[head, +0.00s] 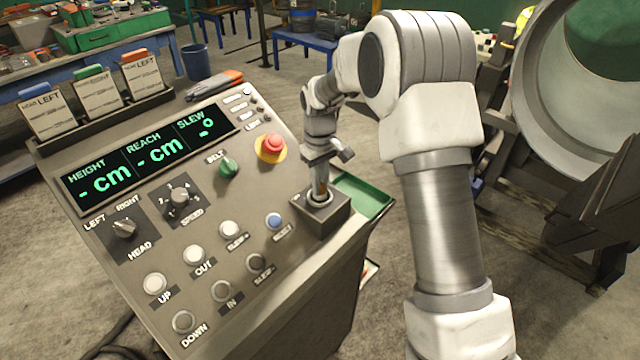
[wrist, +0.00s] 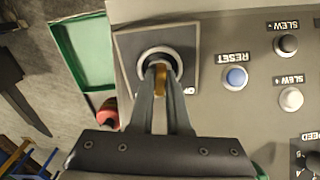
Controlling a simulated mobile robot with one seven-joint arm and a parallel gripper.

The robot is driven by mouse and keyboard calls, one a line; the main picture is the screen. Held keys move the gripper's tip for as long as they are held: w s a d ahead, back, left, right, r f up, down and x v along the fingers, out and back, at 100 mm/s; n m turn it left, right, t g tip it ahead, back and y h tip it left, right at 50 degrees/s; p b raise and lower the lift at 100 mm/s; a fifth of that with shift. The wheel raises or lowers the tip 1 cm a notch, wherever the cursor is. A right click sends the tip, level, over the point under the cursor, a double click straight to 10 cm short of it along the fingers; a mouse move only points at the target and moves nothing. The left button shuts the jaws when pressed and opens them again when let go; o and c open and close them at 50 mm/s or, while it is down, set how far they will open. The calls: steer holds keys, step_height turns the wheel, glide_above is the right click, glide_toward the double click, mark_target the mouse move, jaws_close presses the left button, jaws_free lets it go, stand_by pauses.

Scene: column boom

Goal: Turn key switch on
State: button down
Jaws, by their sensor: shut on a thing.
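The key switch (head: 321,217) is a round metal ring in a dark square box at the right edge of the control panel (head: 120,262). In the wrist view it is a round collar (wrist: 143,57) on a grey plate at the top. A brass-coloured key (wrist: 160,80) stands in it, between my finger tips. My gripper (head: 320,192) reaches down onto the switch and is shut on the key. The fingers (wrist: 161,75) hide part of the switch and most of its lettering.
A red emergency stop (head: 271,147), a green belt knob (head: 228,168) and a blue reset button (head: 274,221) are close by. The display (head: 140,165) shows dashes. A green tray (head: 362,194) sits beside the panel. A large round tube (head: 535,80) stands at right.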

steer(key=shift+r+m, duration=0.1)
steer(key=shift+m, duration=0.9)
steer(key=shift+w+m+b, duration=0.1)
steer(key=shift+m+b, duration=0.2)
steer(key=shift+m, duration=1.1)
stand_by(0.3)
steer(key=c, duration=0.9)
jaws_free()
steer(key=shift+o, duration=0.2)
step_height(320, 180, up, 17)
steer(key=shift+r+p, duration=0.2)
steer(key=shift+p, duration=0.1)
